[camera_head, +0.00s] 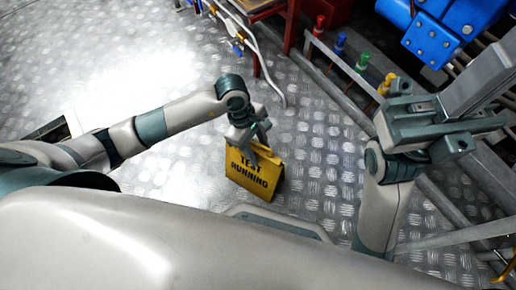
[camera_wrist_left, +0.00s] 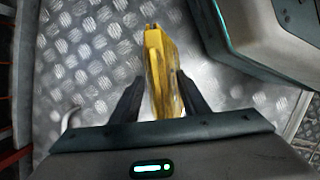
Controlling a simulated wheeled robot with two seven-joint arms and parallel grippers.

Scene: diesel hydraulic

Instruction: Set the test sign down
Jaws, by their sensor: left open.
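The yellow test sign (camera_head: 254,179) with black "TEST RUNNING" lettering stands on the metal floor in the middle of the head view, folded like a tent. My left gripper (camera_head: 252,146) is at its top edge. In the left wrist view the sign (camera_wrist_left: 159,70) is seen from above, between the two dark fingers of the left gripper (camera_wrist_left: 160,84). The fingers are open, one on each side of it. The sign's lower part is hidden in the left wrist view. My right gripper (camera_head: 430,122) is at the right of the head view, away from the sign; its fingers are unclear.
Patterned metal floor (camera_head: 325,165) is clear around the sign. A rail with red, blue, green and yellow fittings (camera_head: 361,62) runs along the upper right. Blue machinery (camera_head: 437,38) is behind it. A pale hose (camera_head: 262,62) hangs near a red frame at the top.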

